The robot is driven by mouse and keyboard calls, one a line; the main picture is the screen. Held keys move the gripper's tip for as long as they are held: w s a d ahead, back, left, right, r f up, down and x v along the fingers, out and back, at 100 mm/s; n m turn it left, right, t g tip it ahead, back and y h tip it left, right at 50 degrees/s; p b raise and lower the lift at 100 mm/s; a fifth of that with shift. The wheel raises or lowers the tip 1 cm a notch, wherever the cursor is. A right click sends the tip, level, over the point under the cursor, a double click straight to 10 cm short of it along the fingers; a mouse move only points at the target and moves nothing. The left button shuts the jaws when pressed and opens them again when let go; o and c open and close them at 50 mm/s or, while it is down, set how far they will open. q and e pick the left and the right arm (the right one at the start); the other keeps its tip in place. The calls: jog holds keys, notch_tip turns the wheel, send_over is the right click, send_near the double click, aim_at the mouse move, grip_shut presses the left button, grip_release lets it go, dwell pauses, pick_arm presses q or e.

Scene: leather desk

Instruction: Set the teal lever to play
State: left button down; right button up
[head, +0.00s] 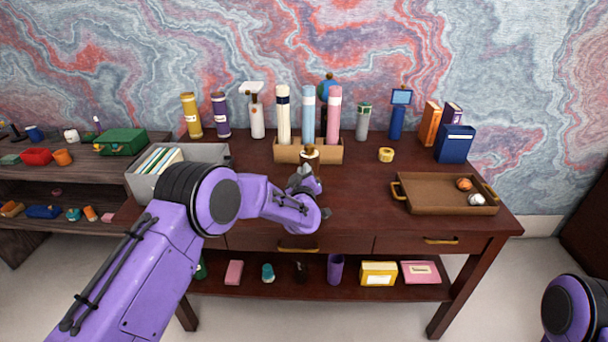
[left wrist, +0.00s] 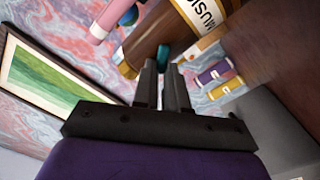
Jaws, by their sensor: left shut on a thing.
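A brown cylinder with a white label reading "MUSIC" (left wrist: 206,10) leans across the top of the left wrist view. The small teal lever (left wrist: 163,57) sticks out of its side. In the head view the brown cylinder (head: 310,154) stands on the desk just beyond my left gripper, and the lever is hidden there. My left gripper (head: 305,176) is low over the desk's middle. In the left wrist view its two fingers (left wrist: 164,76) are at the lever, shut on it with a narrow gap between them. My right gripper is out of view.
Behind the cylinder, a wooden box (head: 288,154) holds tall cream, blue and pink cylinders. A grey bin of files (head: 212,153) is left of it. A brown tray (head: 440,207) with two balls lies right. The desk between gripper and tray is mostly clear.

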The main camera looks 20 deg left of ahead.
pick_arm(q)
jog(key=c, duration=1.2)
grip_release()
jog(key=shift+o, duration=0.2)
jog(key=b+v, duration=0.1)
jog(key=v, duration=0.9)
jog(key=shift+s+b, duration=0.25)
jog(key=shift+b, duration=0.15)
jog(key=shift+d, duration=0.15)
jog(key=s+a+f+m+g+h, duration=0.1)
jog(key=s+a+f+g, duration=0.15)
jog(key=s+f, duration=0.65)
jog(key=s+a+f+m+g, duration=0.15)
jog(key=s+f+g, duration=0.25)
jog(key=s+f, duration=0.45)
jog(key=s+a+f+m+g+h, duration=0.1)
jog(key=s+a+f+g, duration=0.2)
jog(key=s+f, duration=0.6)
jog(key=s+a+f+g, duration=0.1)
jog(key=s+f+g, duration=0.1)
jog(key=s, duration=0.7)
jog(key=s+a+f+g, duration=0.2)
jog(key=s, duration=0.6)
jog(key=shift+s+g, duration=0.35)
jog(key=shift+s, duration=0.05)
